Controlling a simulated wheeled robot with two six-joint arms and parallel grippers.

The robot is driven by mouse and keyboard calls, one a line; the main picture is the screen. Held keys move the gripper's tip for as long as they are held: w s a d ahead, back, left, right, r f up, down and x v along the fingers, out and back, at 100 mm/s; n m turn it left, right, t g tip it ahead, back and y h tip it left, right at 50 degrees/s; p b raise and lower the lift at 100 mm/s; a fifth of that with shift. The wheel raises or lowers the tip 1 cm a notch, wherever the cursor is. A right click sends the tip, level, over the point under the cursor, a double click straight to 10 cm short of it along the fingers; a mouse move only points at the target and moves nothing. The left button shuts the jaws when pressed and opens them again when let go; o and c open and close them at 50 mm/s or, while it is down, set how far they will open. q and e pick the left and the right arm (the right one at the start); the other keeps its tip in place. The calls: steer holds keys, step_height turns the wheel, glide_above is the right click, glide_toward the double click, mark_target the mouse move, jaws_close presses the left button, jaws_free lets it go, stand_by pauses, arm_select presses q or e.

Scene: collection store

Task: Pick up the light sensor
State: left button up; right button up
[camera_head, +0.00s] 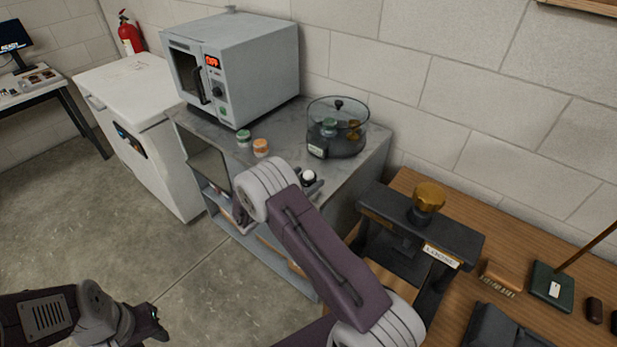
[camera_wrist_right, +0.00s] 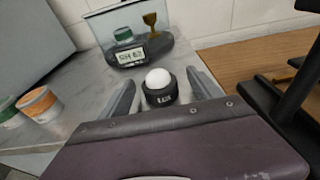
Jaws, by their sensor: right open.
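The light sensor (camera_wrist_right: 160,86) is a small black round base with a white dome and a small label, standing upright on the grey counter. In the head view, its white dome (camera_head: 309,175) shows just past my right wrist. My right gripper (camera_wrist_right: 161,79) is open, with one finger on each side of the sensor; I cannot tell whether either touches it. In the head view my right arm hides most of that gripper. My left gripper (camera_head: 150,325) is low at the left, away from the counter, and its jaws are not clear.
A glass-covered case (camera_head: 337,137) with a digital display stands behind the sensor. Two small jars, green-lidded (camera_head: 243,138) and orange-lidded (camera_head: 261,147), stand left of it. A grey oven (camera_head: 232,67) is farther back. A black press (camera_head: 420,226) stands on the wooden table at right.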

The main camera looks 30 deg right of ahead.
mark_target(310, 173)
steer(key=shift+w+d+f, duration=0.1)
steer(key=shift+w+d, duration=0.15)
steer(key=shift+d, duration=0.3)
steer(key=shift+w+d+f, duration=0.15)
steer(key=shift+w+d, duration=0.1)
steer(key=c, duration=1.5)
steer(key=shift+o, duration=0.2)
steer(key=r, duration=0.4)
steer(key=shift+s+d+r, duration=0.15)
steer(key=shift+s+r, duration=0.1)
steer(key=shift+r, duration=0.05)
steer(key=s+d+r, duration=0.6)
steer(key=s, duration=0.3)
steer(key=shift+d+r+b, duration=0.25)
steer(key=shift+d+b, duration=0.05)
steer(key=shift+b, duration=0.05)
